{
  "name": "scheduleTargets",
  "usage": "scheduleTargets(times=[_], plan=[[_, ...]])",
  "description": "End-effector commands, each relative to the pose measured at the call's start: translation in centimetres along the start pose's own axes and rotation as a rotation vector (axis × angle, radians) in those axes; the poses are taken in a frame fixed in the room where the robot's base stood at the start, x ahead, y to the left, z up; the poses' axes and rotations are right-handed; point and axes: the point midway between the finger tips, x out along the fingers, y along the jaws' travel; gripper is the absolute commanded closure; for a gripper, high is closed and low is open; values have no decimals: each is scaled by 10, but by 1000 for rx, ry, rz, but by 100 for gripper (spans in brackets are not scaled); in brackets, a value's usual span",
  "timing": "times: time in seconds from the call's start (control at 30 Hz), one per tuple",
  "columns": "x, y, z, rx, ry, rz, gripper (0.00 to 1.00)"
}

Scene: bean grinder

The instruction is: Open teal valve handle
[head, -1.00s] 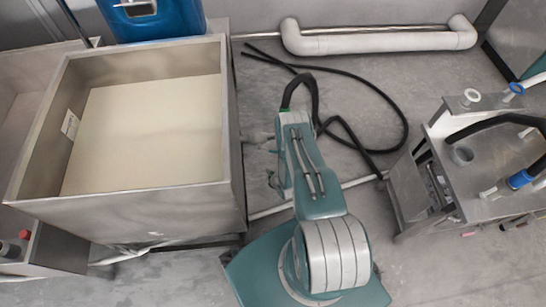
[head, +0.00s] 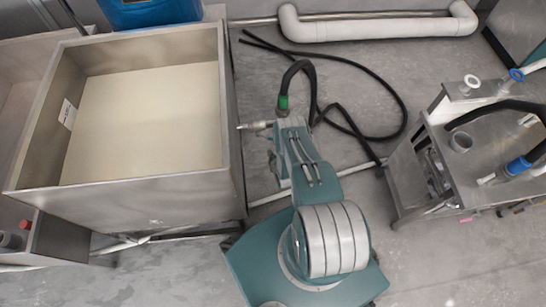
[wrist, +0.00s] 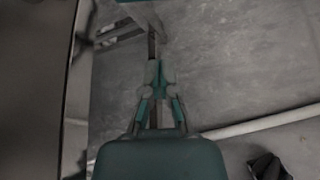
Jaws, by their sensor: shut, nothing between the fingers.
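I cannot clearly make out a teal valve handle in the head view. In the wrist view a thin teal edge (wrist: 130,1) shows at the top border, and I cannot tell what it belongs to. My gripper (wrist: 154,68) is in the middle of the wrist view, its teal and grey fingers together and empty. It appears apart from the teal edge, over the grey floor. In the head view my arm is mid-picture beside the steel tank, with a slim grey part pointing left toward the tank's side. The fingertips are not clear there.
The open steel tank (head: 140,195) with a pale inside stands at left. A metal cart (head: 478,160) with blue fittings (head: 519,165) is at right. A black hose (head: 385,95) lies on the floor behind my arm. A white pipe (head: 380,27) runs along the back.

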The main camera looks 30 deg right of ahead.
Motion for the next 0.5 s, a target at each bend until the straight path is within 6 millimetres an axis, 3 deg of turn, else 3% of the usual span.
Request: scheduleTargets(times=[0.37, 0.5], plan=[[29, 1, 0, -1, 0, 1, 100], [27, 0, 12, 0, -1, 0, 100]])
